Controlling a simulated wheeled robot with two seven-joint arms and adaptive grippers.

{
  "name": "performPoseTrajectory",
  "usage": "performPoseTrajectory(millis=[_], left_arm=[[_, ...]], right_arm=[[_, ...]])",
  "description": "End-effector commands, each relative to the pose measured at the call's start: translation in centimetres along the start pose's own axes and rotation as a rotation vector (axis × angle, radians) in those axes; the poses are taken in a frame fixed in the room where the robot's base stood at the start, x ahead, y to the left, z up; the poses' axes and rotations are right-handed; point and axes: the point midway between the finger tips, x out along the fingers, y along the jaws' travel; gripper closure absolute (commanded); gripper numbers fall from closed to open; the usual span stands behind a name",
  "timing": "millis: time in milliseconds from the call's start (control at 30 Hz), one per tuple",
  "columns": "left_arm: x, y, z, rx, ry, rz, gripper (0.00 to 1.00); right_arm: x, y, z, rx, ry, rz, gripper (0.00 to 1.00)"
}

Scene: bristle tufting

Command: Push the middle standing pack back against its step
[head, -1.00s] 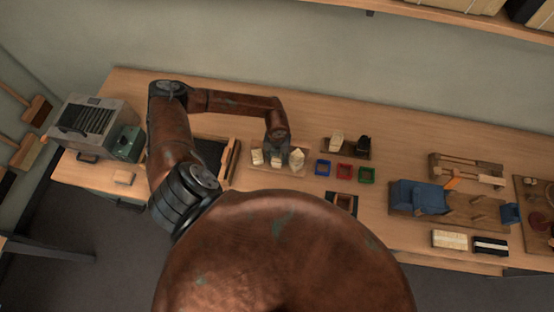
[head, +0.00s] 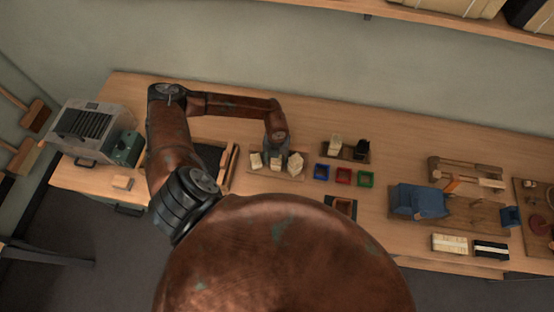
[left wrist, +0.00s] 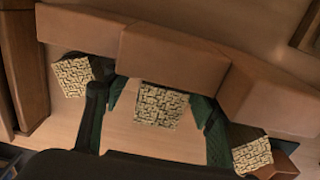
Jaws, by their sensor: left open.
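Three small packs with pale, patterned tops stand in a row in the left wrist view. The middle pack (left wrist: 161,106) is close to the lower edge of its brown step (left wrist: 170,62); I cannot tell whether they touch. The left-hand pack (left wrist: 75,76) and right-hand pack (left wrist: 251,155) stand by neighbouring steps. My left gripper (left wrist: 156,118) is open, its dark fingers on either side of the middle pack with gaps between. In the head view my left gripper (head: 279,152) hangs over the pack holder (head: 262,173) and partly hides the middle pack. My right gripper is not seen.
Blue (head: 321,172), red (head: 343,176) and green (head: 365,179) small trays lie right of the packs. A board with a light block (head: 335,143) and a dark block (head: 361,148) stands behind them. A dark tray with a wooden rim (head: 231,167) is to the left.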

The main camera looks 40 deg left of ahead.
Motion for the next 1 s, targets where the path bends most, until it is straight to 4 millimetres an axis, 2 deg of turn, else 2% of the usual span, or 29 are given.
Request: performPoseTrajectory(millis=[167, 400, 600, 1000], left_arm=[[-1.3, -0.1, 0.1, 0.000, -0.002, -0.002, 0.48], [-5.0, -0.1, 0.1, 0.002, -0.003, -0.002, 0.48], [-7.2, 0.0, 0.1, 0.001, -0.002, -0.001, 0.48], [-8.0, 0.0, 0.0, 0.000, -0.001, 0.000, 0.48]], right_arm=[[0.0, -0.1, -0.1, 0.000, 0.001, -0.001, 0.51], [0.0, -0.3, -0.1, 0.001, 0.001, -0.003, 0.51], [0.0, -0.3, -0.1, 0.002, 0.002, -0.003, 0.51], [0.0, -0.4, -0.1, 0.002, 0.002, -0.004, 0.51]])
